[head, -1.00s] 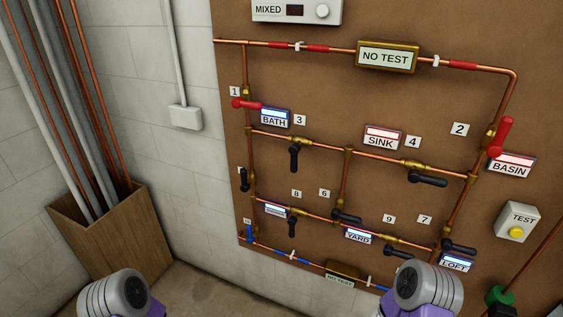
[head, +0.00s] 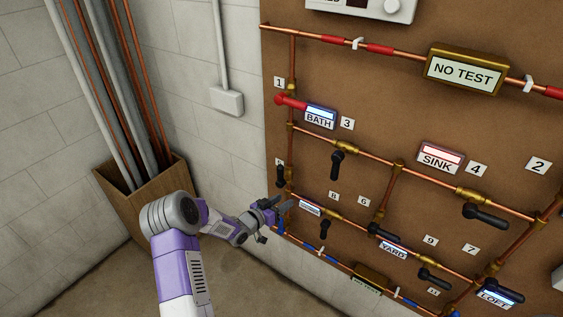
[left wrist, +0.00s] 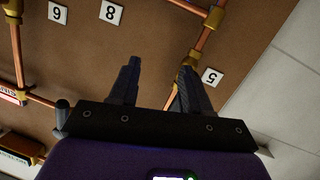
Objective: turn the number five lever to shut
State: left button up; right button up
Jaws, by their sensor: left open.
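The number five lever (head: 281,178) is black and sits on the left vertical pipe, roughly in line with it. Its number plate is partly hidden in the head view; the 5 plate (left wrist: 212,77) reads clearly in the left wrist view. My left gripper (head: 279,206) is open and empty, just below that lever near the board's left edge. In the left wrist view its open fingers (left wrist: 157,70) point at the board, and the right finger covers part of the pipe by the 5 plate. I cannot tell whether it touches the lever. My right gripper is out of view.
The BATH plate (head: 320,117) with a red lever is above. The number eight lever (head: 325,229) and a blank-looking lit plate (head: 310,208) are close on the right. A wooden box of pipes (head: 176,170) stands left.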

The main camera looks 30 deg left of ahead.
aim_at(280, 169)
pick_arm(q)
jog(key=a+r+m+t+h, duration=0.1)
jog(key=a+r+m+t, duration=0.15)
jog(key=a+r, duration=0.45)
jog(key=shift+g, duration=0.35)
jog(key=x, duration=0.2)
jog(key=p+x, duration=0.1)
jog(key=x, duration=0.2)
jog(key=r+x, duration=0.1)
jog(key=x, duration=0.1)
jog(key=shift+w+d+p, duration=0.25)
jog(key=shift+d+p, duration=0.05)
jog(key=shift+d, duration=0.1)
jog(key=shift+c, duration=0.2)
grip_shut()
